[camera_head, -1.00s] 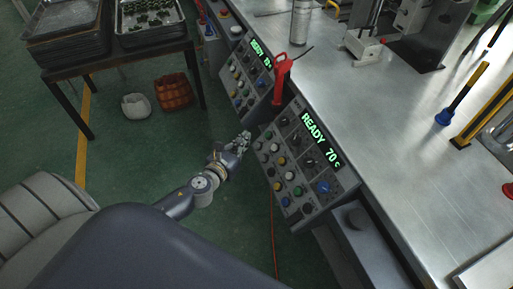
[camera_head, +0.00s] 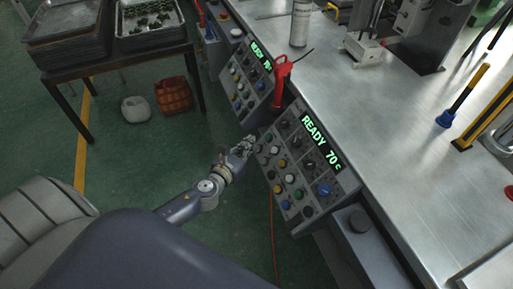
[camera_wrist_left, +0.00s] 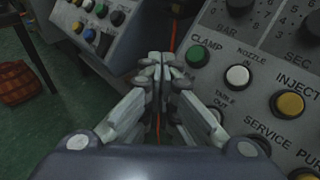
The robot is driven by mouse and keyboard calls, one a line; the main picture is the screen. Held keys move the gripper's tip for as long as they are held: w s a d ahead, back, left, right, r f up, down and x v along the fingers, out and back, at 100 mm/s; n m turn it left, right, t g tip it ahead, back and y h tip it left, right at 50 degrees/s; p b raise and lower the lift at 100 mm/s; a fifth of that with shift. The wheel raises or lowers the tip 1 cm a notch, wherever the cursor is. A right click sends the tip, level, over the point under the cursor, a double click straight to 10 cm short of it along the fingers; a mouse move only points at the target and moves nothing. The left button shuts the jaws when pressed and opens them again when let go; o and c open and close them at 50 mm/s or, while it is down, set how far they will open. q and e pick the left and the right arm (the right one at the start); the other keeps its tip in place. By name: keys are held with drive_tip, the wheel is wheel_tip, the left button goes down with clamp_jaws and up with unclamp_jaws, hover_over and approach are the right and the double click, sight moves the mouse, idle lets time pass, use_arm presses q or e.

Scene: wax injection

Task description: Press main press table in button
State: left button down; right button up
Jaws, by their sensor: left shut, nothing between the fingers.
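The near control panel (camera_head: 312,205), with a green "READY 70" display (camera_head: 321,142), is tilted and carries several coloured buttons and dials. My left gripper (camera_head: 248,142) is shut and empty at the panel's upper left edge. In the left wrist view its fingertips (camera_wrist_left: 166,64) are close to the green button labelled CLAMP (camera_wrist_left: 197,56). The white nozzle button (camera_wrist_left: 237,76) and yellow INJECT button (camera_wrist_left: 288,104) show to the right. A TABLE OUT label shows beside the fingers; no "table in" label is readable. I cannot tell whether the fingers touch the panel. My right gripper is not in view.
A second control panel (camera_head: 247,75) stands farther left. A red-handled tool (camera_head: 281,80) hangs between the panels, with a red cable below. The metal worktop (camera_head: 385,130) lies to the right.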

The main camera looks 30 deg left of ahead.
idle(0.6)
use_arm(q)
drive_tip(key=shift+f, duration=0.1)
drive_tip(key=shift+w+d+f, duration=0.2)
drive_tip(key=shift+w+d, duration=0.05)
